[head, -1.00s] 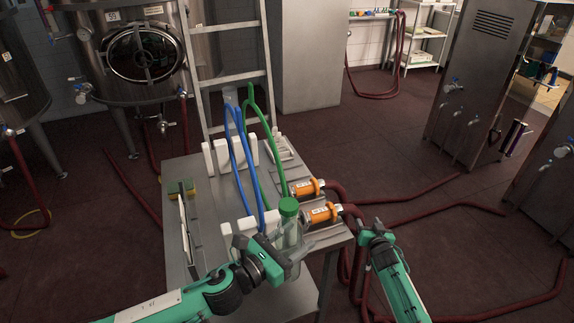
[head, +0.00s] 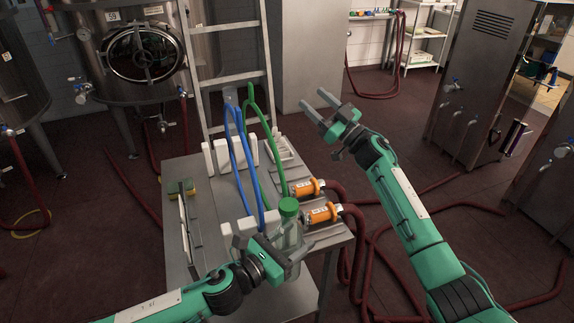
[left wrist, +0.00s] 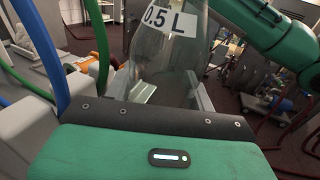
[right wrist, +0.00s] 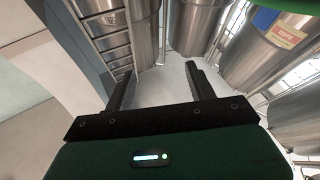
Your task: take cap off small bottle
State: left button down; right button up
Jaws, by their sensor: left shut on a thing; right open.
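The small clear bottle (head: 288,238) stands upright at the front right of the steel table, with its green cap (head: 289,206) on top. My left gripper (head: 284,262) is shut around the bottle's body, below the cap. In the left wrist view the clear bottle (left wrist: 165,48) carries a "0.5 L" label, and its cap is out of view. My right gripper (head: 325,104) is open and empty, raised to the right of the table and well away from the cap. In the right wrist view its open fingers (right wrist: 160,88) have nothing between them.
Two orange pumps (head: 306,188) with dark red hoses lie at the table's right edge. Blue and green hoses (head: 258,110) rise behind the bottle. White blocks (head: 238,234) stand beside it. A ladder (head: 232,75) leans behind the table (head: 205,215).

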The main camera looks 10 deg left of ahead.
jog(key=s+a+r+n+g+h, duration=0.2)
jog(key=s+a+r+n+g, duration=0.2)
jog(key=s+a+n+g, duration=0.45)
jog(key=s+a+r+n+g+h, duration=0.2)
jog(key=s+a+r+n+g, duration=0.2)
jog(key=s+n+g, duration=0.5)
jog(key=m+t+h, duration=0.3)
jog(key=t+h, duration=0.2)
jog(key=h, duration=1)
send_over(287, 204)
jog(key=f, duration=0.6)
jog(key=shift+a+f, duration=0.3)
jog(key=shift+f, duration=0.05)
jog(key=shift+d+f+t+h, duration=0.1)
jog(key=shift+d+t+h, duration=0.2)
jog(key=shift+h, duration=0.1)
jog(key=shift+f, duration=3.9)
